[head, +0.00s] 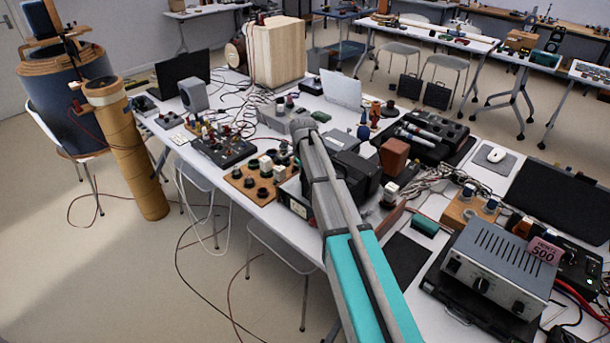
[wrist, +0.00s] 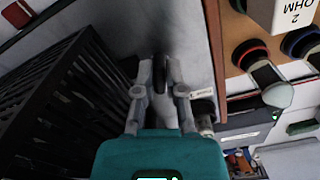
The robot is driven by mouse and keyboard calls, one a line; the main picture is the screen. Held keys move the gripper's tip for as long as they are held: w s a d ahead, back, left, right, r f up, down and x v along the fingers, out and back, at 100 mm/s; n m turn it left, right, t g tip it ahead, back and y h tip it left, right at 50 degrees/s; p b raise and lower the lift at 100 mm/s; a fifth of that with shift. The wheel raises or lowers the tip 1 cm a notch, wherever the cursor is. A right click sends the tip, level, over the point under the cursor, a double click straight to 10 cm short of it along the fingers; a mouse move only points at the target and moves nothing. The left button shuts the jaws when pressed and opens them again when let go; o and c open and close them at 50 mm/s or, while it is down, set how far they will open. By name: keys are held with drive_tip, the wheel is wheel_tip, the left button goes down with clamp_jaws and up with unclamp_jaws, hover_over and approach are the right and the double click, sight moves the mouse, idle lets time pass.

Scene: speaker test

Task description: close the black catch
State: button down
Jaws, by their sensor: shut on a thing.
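My gripper (wrist: 160,85) shows in the wrist view, its two grey fingers close together at the middle. They are shut on a small black piece (wrist: 159,72), which looks like the black catch. The piece lies against a pale grey panel (wrist: 190,45), and a dark smudge or shadow spreads above it. The fingers cover its sides, so I cannot tell how far it is turned. In the head view my arm reaches over the bench, and I cannot make out the gripper or the catch there.
In the wrist view a black ribbed grille (wrist: 60,95) stands close on the left. A wooden board (wrist: 238,40) with round terminals and a white 2 OHM block (wrist: 297,12) is on the right. The bench around my arm is crowded, with a grey amplifier (head: 495,265) at right.

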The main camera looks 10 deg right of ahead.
drive_tip(key=shift+w+a+m, duration=0.15)
drive_tip(key=shift+m, duration=1.55)
drive_tip(key=c, duration=0.8)
unclamp_jaws()
drive_tip(key=shift+o, duration=0.4)
